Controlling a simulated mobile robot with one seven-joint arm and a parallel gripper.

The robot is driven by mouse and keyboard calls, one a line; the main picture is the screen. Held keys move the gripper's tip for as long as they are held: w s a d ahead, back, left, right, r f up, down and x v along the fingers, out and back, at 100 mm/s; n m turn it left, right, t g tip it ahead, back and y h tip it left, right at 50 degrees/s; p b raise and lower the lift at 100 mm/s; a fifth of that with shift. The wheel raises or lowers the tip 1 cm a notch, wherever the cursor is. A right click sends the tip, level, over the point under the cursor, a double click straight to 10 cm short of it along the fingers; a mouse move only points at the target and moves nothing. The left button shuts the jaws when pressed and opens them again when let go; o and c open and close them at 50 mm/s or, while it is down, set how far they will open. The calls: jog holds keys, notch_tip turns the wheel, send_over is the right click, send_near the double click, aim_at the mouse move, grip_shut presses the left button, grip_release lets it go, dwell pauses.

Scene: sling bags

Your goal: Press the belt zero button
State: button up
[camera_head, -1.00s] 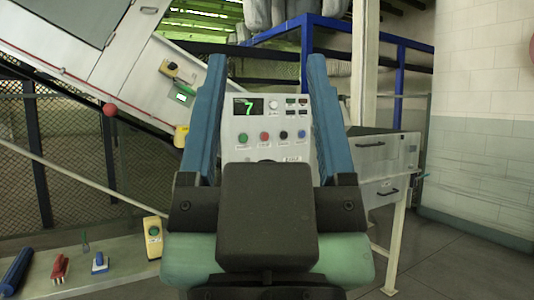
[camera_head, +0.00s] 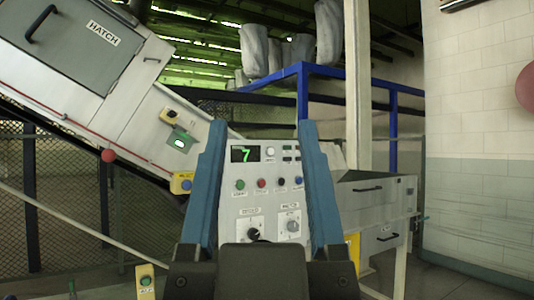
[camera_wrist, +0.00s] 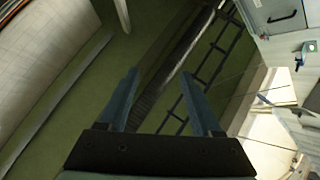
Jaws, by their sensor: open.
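A grey control panel (camera_head: 265,220) stands in the middle of the head view, seen between my gripper's fingers. It has a display (camera_head: 245,154) with a green 7, a white button (camera_head: 270,152), a row of green (camera_head: 240,185), red (camera_head: 262,184), dark and blue buttons, and two knobs. Its small labels are not readable, so I cannot tell which is belt zero. A yellow box with a blue button (camera_head: 182,183) is on the sloping conveyor's lower edge. My gripper (camera_head: 263,124) is open and empty; it also shows in the wrist view (camera_wrist: 160,74).
The sloping conveyor housing (camera_head: 80,75) with a hatch fills the left. It carries a red ball-shaped knob (camera_head: 108,156) and a small green display (camera_head: 180,142). A drawer unit (camera_head: 378,205) stands right of the panel. Blue railings (camera_head: 303,90) are behind. The wrist view shows green floor.

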grip_shut()
dwell(1.5)
